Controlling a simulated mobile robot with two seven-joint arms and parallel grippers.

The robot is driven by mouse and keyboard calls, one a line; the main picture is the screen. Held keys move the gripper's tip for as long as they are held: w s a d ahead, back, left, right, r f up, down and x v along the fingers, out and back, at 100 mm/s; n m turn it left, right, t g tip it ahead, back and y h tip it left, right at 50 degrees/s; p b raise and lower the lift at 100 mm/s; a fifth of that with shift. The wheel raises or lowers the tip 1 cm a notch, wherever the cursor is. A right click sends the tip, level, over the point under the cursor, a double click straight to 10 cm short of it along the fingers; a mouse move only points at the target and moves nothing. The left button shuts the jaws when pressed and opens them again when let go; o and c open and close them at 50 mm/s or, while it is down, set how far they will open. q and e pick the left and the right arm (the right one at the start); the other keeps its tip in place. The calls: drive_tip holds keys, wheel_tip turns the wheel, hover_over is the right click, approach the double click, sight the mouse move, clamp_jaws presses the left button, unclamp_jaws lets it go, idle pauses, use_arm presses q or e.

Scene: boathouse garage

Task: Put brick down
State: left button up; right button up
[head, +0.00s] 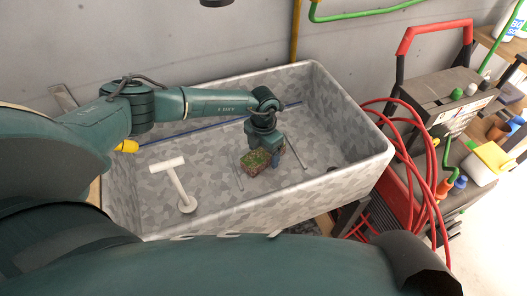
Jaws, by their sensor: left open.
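The brick (255,161), mottled green and reddish brown, rests on the floor of a grey patterned tub (340,190), as far as this view shows. My left gripper (267,168) is directly over the brick, pointing down into the tub. Its two thin light fingers are spread wide, one on each side of the brick, with visible gaps. The gripper's body hides part of the brick's top right. My right gripper does not show.
A white T-shaped stand (178,186) stands in the tub left of the brick. A blue rod (190,127) lies behind. Right of the tub are red hoses (412,160) and a machine with a red handle (433,27).

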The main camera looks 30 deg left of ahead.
use_arm(q)
wheel_tip(320, 180, up, 13)
idle(0.3)
drive_tip(key=shift+w+f, duration=0.1)
drive_tip(key=shift+f, duration=0.05)
drive_tip(key=shift+c, duration=0.6)
drive_tip(key=c, duration=0.4)
clamp_jaws()
idle(0.3)
idle(0.4)
